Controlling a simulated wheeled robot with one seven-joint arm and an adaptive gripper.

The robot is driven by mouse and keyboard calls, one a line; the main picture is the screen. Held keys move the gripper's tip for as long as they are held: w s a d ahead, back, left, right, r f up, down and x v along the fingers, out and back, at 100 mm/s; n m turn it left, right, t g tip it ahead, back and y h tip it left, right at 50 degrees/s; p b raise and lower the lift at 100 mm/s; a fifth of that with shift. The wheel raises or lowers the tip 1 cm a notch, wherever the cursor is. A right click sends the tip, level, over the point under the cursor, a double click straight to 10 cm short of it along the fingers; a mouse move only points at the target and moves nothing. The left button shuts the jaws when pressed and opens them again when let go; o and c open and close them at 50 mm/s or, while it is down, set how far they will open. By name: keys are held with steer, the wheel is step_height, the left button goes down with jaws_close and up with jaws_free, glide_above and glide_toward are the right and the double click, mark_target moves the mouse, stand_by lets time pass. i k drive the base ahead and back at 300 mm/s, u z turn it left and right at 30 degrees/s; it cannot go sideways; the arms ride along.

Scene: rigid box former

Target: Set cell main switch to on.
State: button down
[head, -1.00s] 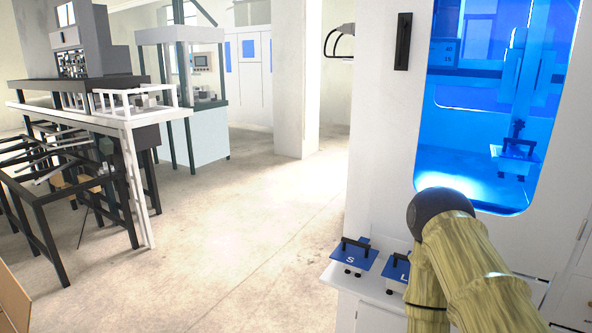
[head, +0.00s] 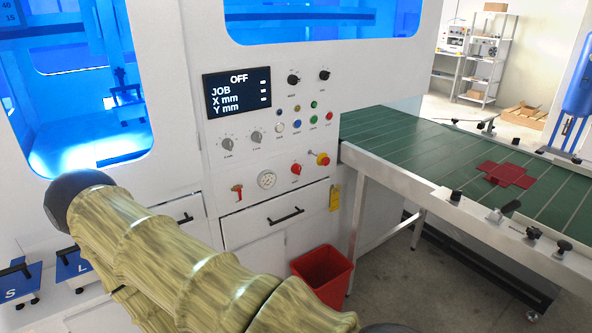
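The cell's control panel is on the white machine front in the middle of the head view. Its black display (head: 238,92) reads OFF, with JOB, X mm and Y mm lines. Below are a red rotary knob (head: 296,169), a red lever-like handle (head: 237,190) and a red mushroom button (head: 322,159) on a yellow base. The labels are too small to read, so I cannot tell which one is the main switch. My arm (head: 165,245) crosses the lower left, with a dark rounded joint at its upper end. My gripper is not in view.
A green conveyor (head: 400,140) with a flat red box blank (head: 506,174) extends right of the panel. A red bin (head: 322,275) stands on the floor below. Drawers with black handles (head: 286,216) lie under the panel. Blue plates marked S and L sit at lower left.

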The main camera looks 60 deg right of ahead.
mark_target(296, 168)
steer(key=z, duration=1.9)
